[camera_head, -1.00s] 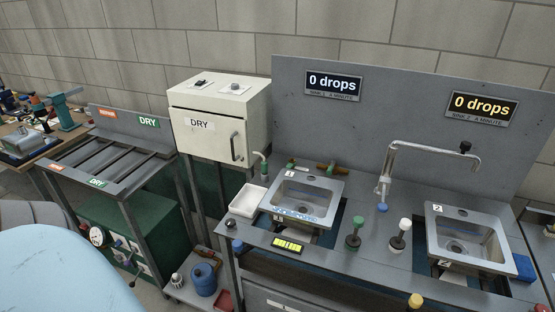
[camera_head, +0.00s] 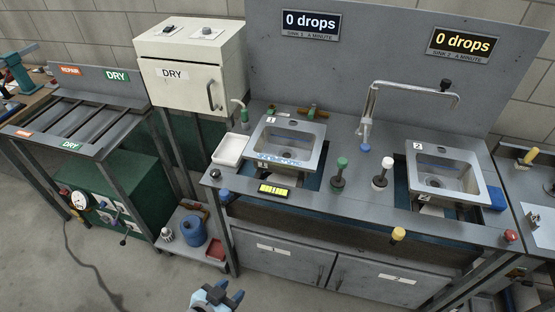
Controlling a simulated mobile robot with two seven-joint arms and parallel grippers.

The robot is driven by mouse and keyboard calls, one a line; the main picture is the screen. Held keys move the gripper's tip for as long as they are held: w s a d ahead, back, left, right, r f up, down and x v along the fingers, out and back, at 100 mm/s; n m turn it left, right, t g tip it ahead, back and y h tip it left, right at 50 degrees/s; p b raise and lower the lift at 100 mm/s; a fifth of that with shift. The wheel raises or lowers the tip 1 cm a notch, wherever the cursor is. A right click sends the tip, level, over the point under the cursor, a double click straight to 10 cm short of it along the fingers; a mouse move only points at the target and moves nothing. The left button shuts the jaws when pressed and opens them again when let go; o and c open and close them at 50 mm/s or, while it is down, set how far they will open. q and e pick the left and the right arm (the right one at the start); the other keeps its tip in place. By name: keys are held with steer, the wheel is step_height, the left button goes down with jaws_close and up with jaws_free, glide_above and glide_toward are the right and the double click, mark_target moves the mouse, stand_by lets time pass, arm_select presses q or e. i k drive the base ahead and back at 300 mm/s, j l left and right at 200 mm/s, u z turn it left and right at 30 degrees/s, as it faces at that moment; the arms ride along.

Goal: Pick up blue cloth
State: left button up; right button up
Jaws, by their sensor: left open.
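A small blue piece (camera_head: 497,199), which may be the blue cloth, lies on the counter at the right of sink 2 (camera_head: 443,176); its fabric is too small to make out. A blue-and-white patterned strip (camera_head: 279,161) shows at the front rim of sink 1 (camera_head: 288,141); I cannot tell whether it is cloth or a label. My left gripper (camera_head: 222,291) shows at the bottom edge, open and empty, over the floor in front of the counter and apart from both. My right gripper is not in view.
A curved tap (camera_head: 371,105) stands between the sinks. A white tray (camera_head: 231,149) sits left of sink 1. A low shelf holds a blue canister (camera_head: 194,230). The floor in front is clear.

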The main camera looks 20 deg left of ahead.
mark_target(497, 197)
steer(key=l+u, duration=0.2)
steer(key=l, duration=0.6)
steer(key=l+u, duration=0.2)
steer(key=l, duration=0.55)
steer(key=k, duration=0.05)
